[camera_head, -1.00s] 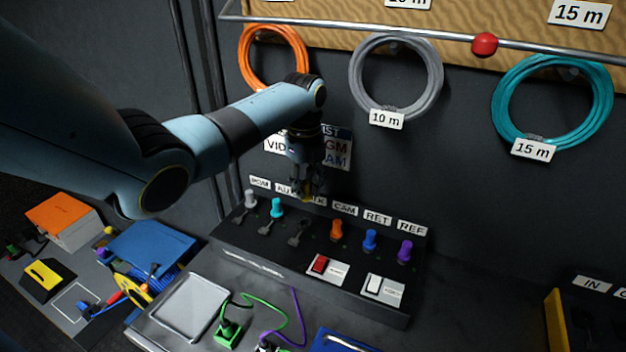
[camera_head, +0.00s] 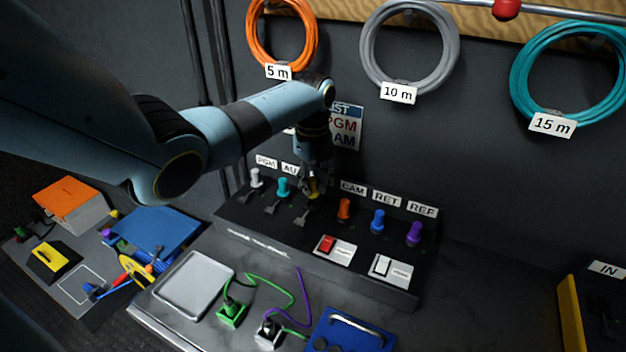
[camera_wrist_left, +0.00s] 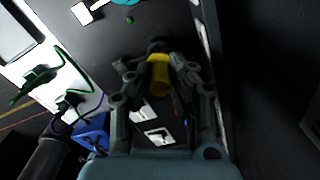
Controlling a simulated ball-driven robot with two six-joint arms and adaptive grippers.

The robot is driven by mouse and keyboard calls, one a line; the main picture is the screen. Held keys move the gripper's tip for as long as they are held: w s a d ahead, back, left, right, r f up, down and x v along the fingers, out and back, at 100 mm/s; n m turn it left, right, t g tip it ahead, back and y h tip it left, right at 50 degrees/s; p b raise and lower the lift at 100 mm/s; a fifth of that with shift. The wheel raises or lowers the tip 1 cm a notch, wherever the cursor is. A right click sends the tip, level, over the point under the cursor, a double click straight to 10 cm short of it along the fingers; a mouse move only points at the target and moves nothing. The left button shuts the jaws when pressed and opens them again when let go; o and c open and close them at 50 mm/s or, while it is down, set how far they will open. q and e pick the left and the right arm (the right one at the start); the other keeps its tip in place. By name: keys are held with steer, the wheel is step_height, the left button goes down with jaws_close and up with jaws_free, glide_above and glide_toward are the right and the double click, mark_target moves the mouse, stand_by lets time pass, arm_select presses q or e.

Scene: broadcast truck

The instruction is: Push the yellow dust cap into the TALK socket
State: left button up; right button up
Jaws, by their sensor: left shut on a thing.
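My left gripper (camera_head: 314,188) is shut on the yellow dust cap (camera_head: 314,187) above the black connector panel (camera_head: 290,240). The cap also shows between the fingers in the left wrist view (camera_wrist_left: 159,76). The gripper is over the third place in the row, between the teal plug and the orange plug. The label there is hidden behind the gripper, and I cannot read TALK. A dark piece (camera_head: 303,216) lies just below the cap on the panel. I cannot tell whether the cap touches the socket. My right gripper is not in view.
A white plug (camera_head: 255,178) and teal plug (camera_head: 283,187) stand left of the gripper. Orange (camera_head: 344,209), blue (camera_head: 377,221) and purple (camera_head: 414,233) plugs stand right. A red switch (camera_head: 327,244) is in front. A grey tray (camera_head: 195,285) and cables are nearer.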

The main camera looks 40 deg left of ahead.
mark_target(312, 180)
arm_select(q)
steer(key=shift+f, duration=0.3)
stand_by(0.4)
steer(key=shift+p, duration=0.55)
stand_by(1.0)
steer(key=shift+f+b, duration=0.95)
steer(key=shift+f, duration=0.2)
steer(key=o, duration=0.9)
steer(key=shift+r, duration=0.1)
step_height(312, 180, up, 12)
steer(key=shift+f, duration=0.1)
steer(key=shift+s, duration=0.1)
stand_by(0.4)
